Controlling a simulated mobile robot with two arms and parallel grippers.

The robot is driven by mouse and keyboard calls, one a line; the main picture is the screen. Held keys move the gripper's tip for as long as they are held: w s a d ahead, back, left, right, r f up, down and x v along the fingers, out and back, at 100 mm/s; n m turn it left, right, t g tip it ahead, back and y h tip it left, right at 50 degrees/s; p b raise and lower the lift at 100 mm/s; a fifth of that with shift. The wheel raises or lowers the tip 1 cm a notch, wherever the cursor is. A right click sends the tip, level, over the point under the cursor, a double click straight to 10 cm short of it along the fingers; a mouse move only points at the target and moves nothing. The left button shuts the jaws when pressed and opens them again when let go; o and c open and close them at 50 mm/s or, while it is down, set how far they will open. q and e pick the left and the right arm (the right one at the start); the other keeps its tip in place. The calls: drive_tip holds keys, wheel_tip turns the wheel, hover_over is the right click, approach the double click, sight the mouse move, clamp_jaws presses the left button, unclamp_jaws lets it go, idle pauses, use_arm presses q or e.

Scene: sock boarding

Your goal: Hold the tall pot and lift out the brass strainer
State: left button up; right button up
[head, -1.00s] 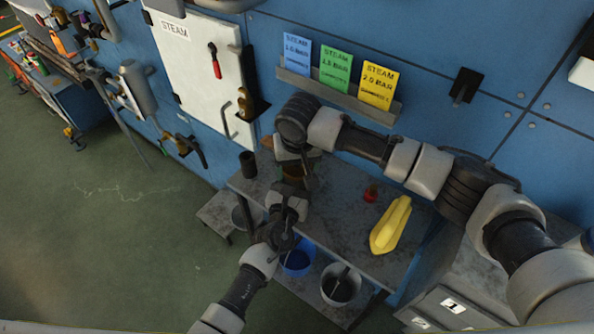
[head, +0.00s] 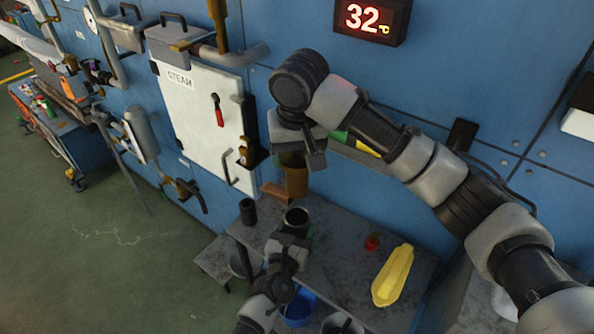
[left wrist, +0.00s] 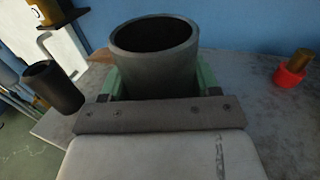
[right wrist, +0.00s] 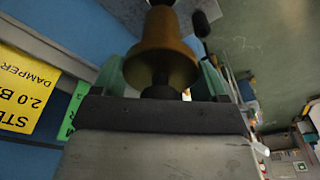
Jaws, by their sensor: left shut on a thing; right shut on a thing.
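The tall pot (head: 297,216) is a dark grey open cylinder standing on the metal table. In the left wrist view the pot (left wrist: 152,65) sits between the green fingers of my left gripper (head: 291,238), which is shut on it. Its mouth is open and dark inside. The brass strainer (head: 294,182) hangs above the pot, clear of its rim. My right gripper (head: 297,156) is shut on the strainer's upper part. In the right wrist view the strainer (right wrist: 164,50) shows as a flared brass body between the green fingers.
A small dark cylinder (head: 248,211) stands left of the pot. A red object (head: 372,243) and a yellow glove-like item (head: 393,276) are on the table's right side. A blue bucket (head: 298,308) is below the table. The blue wall with its white steam door (head: 200,110) is behind.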

drive_tip(key=shift+r, duration=0.4)
use_arm(q)
drive_tip(key=o, duration=1.1)
drive_tip(key=shift+o, duration=0.2)
